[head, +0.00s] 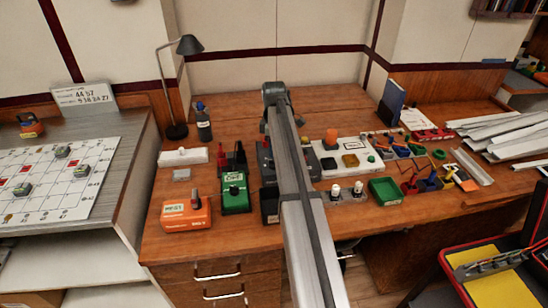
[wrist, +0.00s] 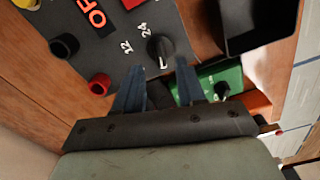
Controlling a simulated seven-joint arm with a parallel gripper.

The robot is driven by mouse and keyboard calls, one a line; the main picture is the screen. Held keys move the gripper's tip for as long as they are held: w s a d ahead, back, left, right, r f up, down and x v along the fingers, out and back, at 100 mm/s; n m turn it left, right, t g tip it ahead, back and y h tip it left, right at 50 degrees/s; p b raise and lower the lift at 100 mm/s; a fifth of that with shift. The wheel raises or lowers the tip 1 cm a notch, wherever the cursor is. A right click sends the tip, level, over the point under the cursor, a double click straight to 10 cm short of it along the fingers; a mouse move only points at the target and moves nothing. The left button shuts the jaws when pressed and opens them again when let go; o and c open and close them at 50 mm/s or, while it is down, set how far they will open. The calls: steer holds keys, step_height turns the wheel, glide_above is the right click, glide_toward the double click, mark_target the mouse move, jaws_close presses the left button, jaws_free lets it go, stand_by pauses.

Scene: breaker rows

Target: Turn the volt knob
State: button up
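The volt knob (wrist: 160,50) is a dark round knob with a pale pointer mark, on a dark grey panel (wrist: 105,52) beside the printed numbers 12 and 24. My gripper (wrist: 158,82) has two dark blue fingers spread apart, with nothing between them. The fingertips are just below the knob in the wrist view, one to each side; whether they touch it I cannot tell. In the head view my arm covers most of the grey unit (head: 266,163), and the knob and fingers cannot be made out there.
A red socket (wrist: 99,84) and a black socket (wrist: 63,46) stick up from the panel. A black bin (wrist: 262,22) is at upper right. A green meter (head: 235,192) and an orange meter (head: 186,215) stand to the left on the wooden bench (head: 165,245).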

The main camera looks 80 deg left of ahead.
steer(key=shift+f, duration=2.5)
jaws_close()
